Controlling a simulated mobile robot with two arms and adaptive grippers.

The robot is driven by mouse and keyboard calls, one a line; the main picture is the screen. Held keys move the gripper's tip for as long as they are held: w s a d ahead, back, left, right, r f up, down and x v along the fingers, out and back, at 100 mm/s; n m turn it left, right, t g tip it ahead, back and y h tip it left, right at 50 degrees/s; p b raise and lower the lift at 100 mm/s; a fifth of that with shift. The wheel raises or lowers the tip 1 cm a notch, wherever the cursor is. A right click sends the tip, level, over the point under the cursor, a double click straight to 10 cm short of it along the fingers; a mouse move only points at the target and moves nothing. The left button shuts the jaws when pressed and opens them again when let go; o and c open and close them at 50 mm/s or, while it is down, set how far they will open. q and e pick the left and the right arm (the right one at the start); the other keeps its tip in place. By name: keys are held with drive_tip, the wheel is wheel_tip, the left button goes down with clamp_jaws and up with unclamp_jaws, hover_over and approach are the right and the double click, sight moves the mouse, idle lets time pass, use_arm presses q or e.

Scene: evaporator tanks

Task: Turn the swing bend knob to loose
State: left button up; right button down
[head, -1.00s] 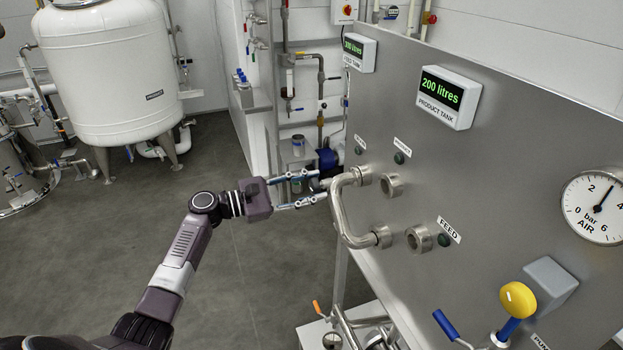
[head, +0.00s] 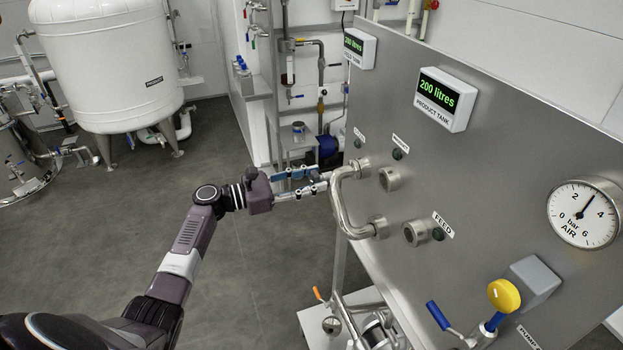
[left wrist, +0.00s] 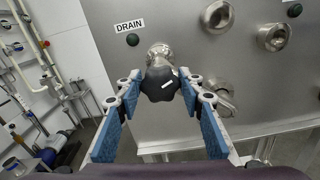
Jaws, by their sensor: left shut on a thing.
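The swing bend (head: 340,208) is a bent steel pipe on the grey panel, joining an upper port to a lower one. Its black knob (left wrist: 160,84) has white marks and sits at the pipe's end in the left wrist view, below the DRAIN label. In the head view the knob is mostly hidden by the fingers. My left gripper (head: 325,181) reaches in from the left at the upper end of the bend. Its blue-padded fingers (left wrist: 157,92) are shut on the knob, one on each side. My right gripper is not in view.
Two open steel ports (head: 391,179) and (head: 416,233) are on the panel right of the bend. A blue-handled lever (head: 438,316) and a yellow knob (head: 504,295) stick out lower right. The floor (head: 245,255) left of the panel is clear.

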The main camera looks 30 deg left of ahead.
use_arm(q)
drive_tip(key=o, duration=1.2)
drive_tip(key=shift+c, duration=0.2)
drive_tip(key=shift+s, duration=0.1)
drive_tip(key=v, duration=1.2)
